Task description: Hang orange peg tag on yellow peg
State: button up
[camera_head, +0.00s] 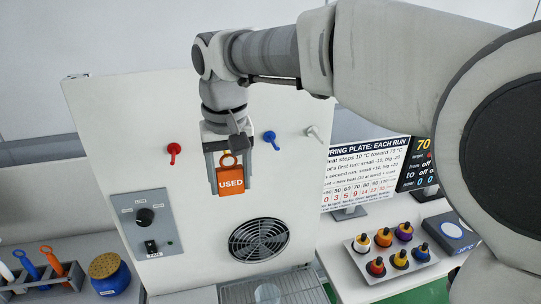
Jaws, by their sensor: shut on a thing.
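The orange tag (231,182) reads "USED" and has a ring at its top. It hangs upright in front of the white panel (130,130). My gripper (229,167) points down and is shut on the orange tag, with a finger on either side of it. On the panel are a red peg (174,152) to the left of my gripper, a blue peg (271,139) close on its right, and a white peg (314,132) farther right. I see no yellow peg; my gripper covers the panel between the red and blue pegs. I cannot tell whether the tag touches the panel.
Below are a vent fan (258,240) and a knob plate (147,228). A blue jar (110,276) and a tool rack (68,281) stand left.

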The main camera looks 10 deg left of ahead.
jog(key=shift+w+a+p, duration=0.5)
jog(key=shift+w, duration=0.4)
jog(key=shift+w+a+p, duration=0.45)
jog(key=shift+w+a, duration=0.05)
jog(key=shift+w, duration=0.4)
jog(key=shift+w+a, duration=0.1)
jog(key=shift+w, duration=0.15)
grip_shut()
jog(key=shift+w+a+f+p, duration=0.4)
jog(key=shift+w+f+p, duration=0.2)
jog(key=shift+w, duration=0.1)
jog(key=o, duration=1.4)
grip_release()
jog(key=r, duration=0.5)
jog(key=s+r+p, duration=0.1)
jog(key=r, duration=0.5)
jog(key=s+d+r, duration=0.1)
jog(key=r, duration=0.5)
jog(key=shift+r, duration=0.1)
